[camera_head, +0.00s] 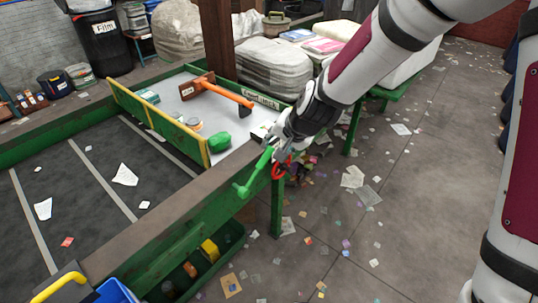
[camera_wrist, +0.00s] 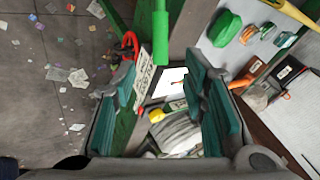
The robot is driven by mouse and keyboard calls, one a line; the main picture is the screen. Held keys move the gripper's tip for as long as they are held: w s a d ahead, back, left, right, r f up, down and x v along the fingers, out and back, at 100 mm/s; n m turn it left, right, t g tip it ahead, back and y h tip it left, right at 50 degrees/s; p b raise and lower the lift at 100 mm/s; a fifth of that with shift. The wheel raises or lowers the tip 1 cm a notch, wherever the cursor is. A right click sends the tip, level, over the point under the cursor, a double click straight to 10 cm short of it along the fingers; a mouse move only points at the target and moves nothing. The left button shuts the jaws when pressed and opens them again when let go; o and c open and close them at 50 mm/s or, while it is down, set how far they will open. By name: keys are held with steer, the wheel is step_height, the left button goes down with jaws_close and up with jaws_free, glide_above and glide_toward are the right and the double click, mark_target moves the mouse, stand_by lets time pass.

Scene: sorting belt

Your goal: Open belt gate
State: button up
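The belt gate looks like a long green board with a yellow top edge (camera_head: 157,118), standing upright across the belt. A green lever handle (camera_head: 250,178) sticks out over the belt's near green side rail. It also shows in the wrist view as a green bar (camera_wrist: 161,40). A red ring (camera_head: 281,168) hangs beside the lever, with a written tag (camera_wrist: 146,80) near it in the wrist view. My gripper (camera_head: 276,144) is at the lever's upper end. In the wrist view its teal fingers (camera_wrist: 162,78) are apart, with the bar's end ahead between them; contact cannot be told.
Behind the gate, a pale surface holds an orange-handled tool (camera_head: 222,92) and a green lump (camera_head: 219,142). The dark belt (camera_head: 85,190) in front carries paper scraps. A green bin (camera_head: 200,262) sits below the rail. Littered floor (camera_head: 400,210) lies open at right.

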mark_target(267, 155)
steer(key=x, duration=1.1)
steer(key=shift+w+a+f, duration=0.15)
steer(key=shift+w+f, duration=0.05)
steer(key=shift+f, duration=0.15)
jaws_close()
